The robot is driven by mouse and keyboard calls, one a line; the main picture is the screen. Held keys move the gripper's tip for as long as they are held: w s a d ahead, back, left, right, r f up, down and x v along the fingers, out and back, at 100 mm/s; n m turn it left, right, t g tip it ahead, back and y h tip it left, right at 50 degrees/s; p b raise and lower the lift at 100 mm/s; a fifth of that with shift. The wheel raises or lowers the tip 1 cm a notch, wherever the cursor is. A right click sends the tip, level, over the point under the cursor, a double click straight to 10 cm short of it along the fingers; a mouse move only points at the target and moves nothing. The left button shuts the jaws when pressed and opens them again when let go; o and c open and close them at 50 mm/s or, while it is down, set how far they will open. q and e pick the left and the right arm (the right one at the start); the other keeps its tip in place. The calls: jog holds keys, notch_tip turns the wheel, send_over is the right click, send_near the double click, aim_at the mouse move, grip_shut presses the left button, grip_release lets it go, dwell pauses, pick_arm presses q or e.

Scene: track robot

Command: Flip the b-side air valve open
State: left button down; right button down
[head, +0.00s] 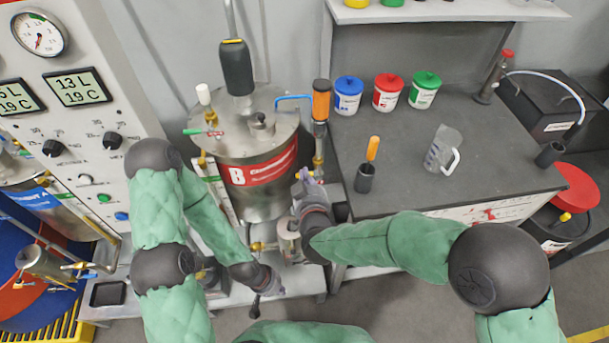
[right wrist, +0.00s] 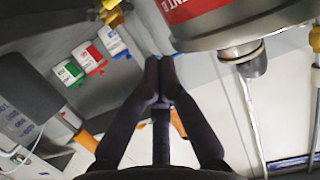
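Tank B (head: 248,194) is a steel vessel with a red label, and its lower part shows in the right wrist view (right wrist: 215,40). I cannot tell which fitting is the air valve. My right gripper (head: 306,182) is right of the tank, below the lid; its fingers (right wrist: 160,62) are together, with no object clearly between them. My left gripper (head: 272,286) is low in front of the tank; its fingers are too small to read.
An orange-topped fitting (head: 321,100) stands right of the lid. The dark bench (head: 400,190) holds blue, red and green tubs, a clear jug (head: 443,148) and an orange-handled tool (head: 372,150). A gauge panel (head: 60,110) stands at the left.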

jog(key=w+f+b, duration=0.1)
jog(key=w, duration=0.1)
jog(key=w+a+f+b, duration=0.1)
jog(key=w+f, duration=0.1)
jog(key=w+f+b, duration=0.1)
jog(key=w+b, duration=0.1)
jog(key=w, duration=0.1)
jog(key=shift+a+f, duration=0.15)
jog(key=shift+f, duration=0.2)
jog(key=shift+s+f, duration=0.4)
jog(key=shift+f, duration=0.1)
